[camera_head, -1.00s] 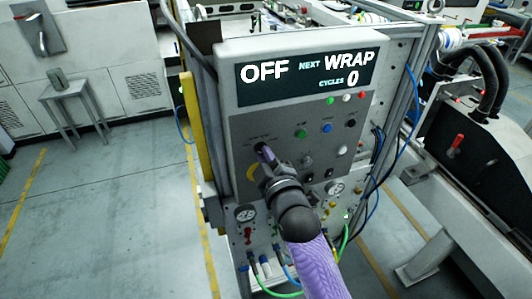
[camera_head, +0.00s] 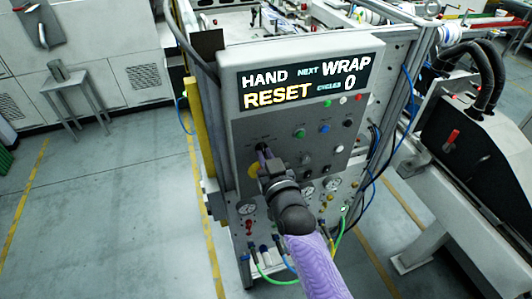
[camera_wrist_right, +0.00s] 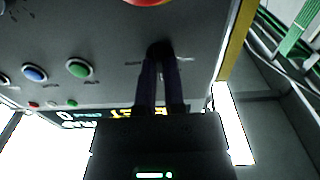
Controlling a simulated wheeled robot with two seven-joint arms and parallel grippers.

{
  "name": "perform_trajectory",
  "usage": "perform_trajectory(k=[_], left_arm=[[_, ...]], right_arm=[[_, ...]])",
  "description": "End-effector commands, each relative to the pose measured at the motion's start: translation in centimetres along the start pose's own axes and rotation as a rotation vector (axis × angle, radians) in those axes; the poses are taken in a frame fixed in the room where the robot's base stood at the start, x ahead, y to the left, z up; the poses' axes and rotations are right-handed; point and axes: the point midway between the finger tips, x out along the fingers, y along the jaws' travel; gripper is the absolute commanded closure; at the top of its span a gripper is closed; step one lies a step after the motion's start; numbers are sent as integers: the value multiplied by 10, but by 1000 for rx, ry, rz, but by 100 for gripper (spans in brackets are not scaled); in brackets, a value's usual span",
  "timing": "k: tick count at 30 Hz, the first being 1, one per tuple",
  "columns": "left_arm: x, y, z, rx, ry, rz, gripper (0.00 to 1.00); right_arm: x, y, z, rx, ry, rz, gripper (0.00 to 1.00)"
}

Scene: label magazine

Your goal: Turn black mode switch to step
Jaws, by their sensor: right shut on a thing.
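My right gripper (camera_head: 264,152) reaches up to the grey control panel (camera_head: 240,135) from below, and its fingers are shut on the black mode switch. In the right wrist view the two dark fingers of the right gripper (camera_wrist_right: 161,62) point at the panel and sit around the black mode switch (camera_wrist_right: 159,46). The fingers hide most of the switch, and its labels are too small to read. The display (camera_head: 308,80) above reads HAND, NEXT WRAP, RESET in yellow, and CYCLES 0. My left gripper is not in view.
A green button (camera_head: 300,133), a blue button (camera_head: 324,128) and a black control (camera_head: 348,123) lie right of the gripper. A yellow-ringed red button (camera_wrist_right: 148,2) is close to the fingers. Gauges and hoses fill the lower panel. Open floor lies at left.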

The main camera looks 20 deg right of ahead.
Motion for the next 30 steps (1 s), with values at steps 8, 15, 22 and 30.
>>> perform_trajectory(k=[8,15,22,30], left_arm=[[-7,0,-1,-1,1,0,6],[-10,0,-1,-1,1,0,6],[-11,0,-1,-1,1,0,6],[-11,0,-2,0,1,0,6]], right_arm=[[0,0,0,216,-2,0,100],[0,0,0,346,-1,0,100],[0,0,0,409,-1,0,100],[0,0,0,427,-1,0,100]])
